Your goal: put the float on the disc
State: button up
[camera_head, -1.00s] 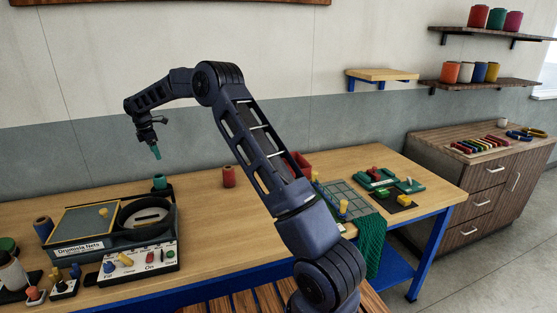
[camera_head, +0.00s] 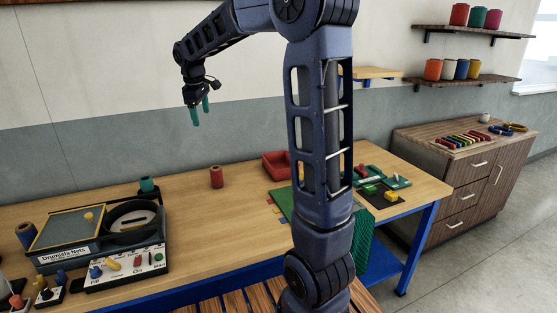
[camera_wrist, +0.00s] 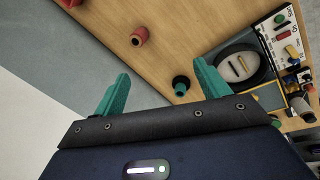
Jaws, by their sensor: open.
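My gripper (camera_head: 200,110) is open and empty, high above the back of the workbench. Its two green fingers also show apart in the wrist view (camera_wrist: 161,75). A pale slotted disc (camera_head: 131,219) lies inside a black round bowl on the net machine at the left; it also shows in the wrist view (camera_wrist: 238,66). My gripper is up and to the right of the machine, touching nothing.
A red tray (camera_head: 275,165) is at the back right. My own arm hides part of the green mat (camera_head: 283,202). The bench middle (camera_head: 215,225) is clear.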

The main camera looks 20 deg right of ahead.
jog(key=s+d+m+t, duration=0.1)
jog(key=s+d+m, duration=0.2)
jog(key=s+d, duration=0.35)
jog(key=s+d+m, duration=0.2)
jog(key=s+d, duration=0.2)
jog(key=s, duration=0.5)
jog(key=s+d+f+m, duration=0.2)
jog(key=s+f+m, duration=0.1)
jog(key=s, duration=0.5)
jog(key=s+d+f+m+t, duration=0.1)
jog(key=s+d+f+m, duration=0.2)
jog(key=s, duration=0.6)
jog(key=shift+d+f+m+y, duration=0.3)
jog(key=shift+d+f+y, duration=0.05)
jog(key=shift+y, duration=0.05)
